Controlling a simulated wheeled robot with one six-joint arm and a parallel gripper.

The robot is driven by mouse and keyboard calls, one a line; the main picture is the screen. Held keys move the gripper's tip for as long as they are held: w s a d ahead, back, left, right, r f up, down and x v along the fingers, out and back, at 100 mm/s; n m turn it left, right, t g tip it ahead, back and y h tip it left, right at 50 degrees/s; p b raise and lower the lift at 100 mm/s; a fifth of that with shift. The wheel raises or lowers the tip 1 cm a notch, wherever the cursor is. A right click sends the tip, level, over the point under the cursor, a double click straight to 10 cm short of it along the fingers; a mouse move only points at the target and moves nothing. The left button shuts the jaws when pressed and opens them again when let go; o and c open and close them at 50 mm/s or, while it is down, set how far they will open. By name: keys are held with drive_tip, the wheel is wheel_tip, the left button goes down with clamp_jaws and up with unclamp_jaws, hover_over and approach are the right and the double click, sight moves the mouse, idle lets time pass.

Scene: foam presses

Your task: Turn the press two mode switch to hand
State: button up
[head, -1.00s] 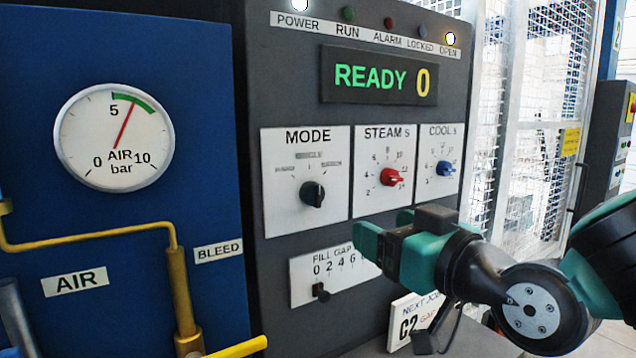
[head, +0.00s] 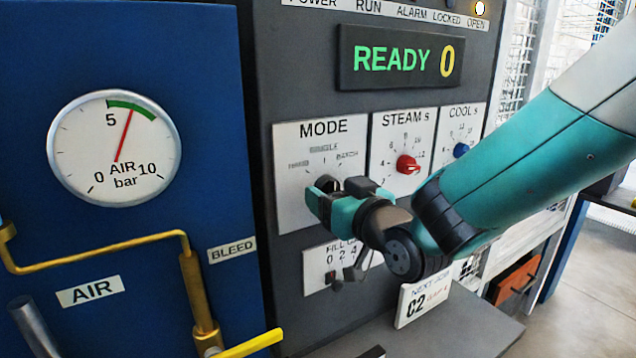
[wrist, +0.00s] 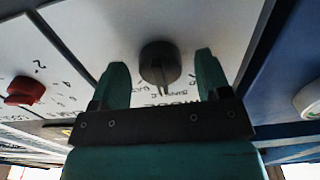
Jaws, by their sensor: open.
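The mode switch is a dark round knob (wrist: 160,63) on a white plate labelled MODE (head: 296,150). In the wrist view the knob shows between the two fingers of my gripper (wrist: 160,80), with a gap on each side. My gripper (head: 322,190) is open and lies in front of the knob in the head view, covering much of it. I cannot tell how deep the fingers reach around it. The labels above it include SINGLE and BATCH; the left one is too small to read. The knob's pointer setting is hard to make out.
A red steam knob (head: 408,164) and a blue cool knob (head: 461,150) sit right of the mode plate. The fill gap slider (head: 336,277) is below. A display (head: 402,58) reads READY 0. A yellow-handled valve (head: 250,344) and air gauge (head: 114,148) are at left.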

drive_tip(key=shift+w, duration=0.15)
drive_tip(key=c, duration=0.9)
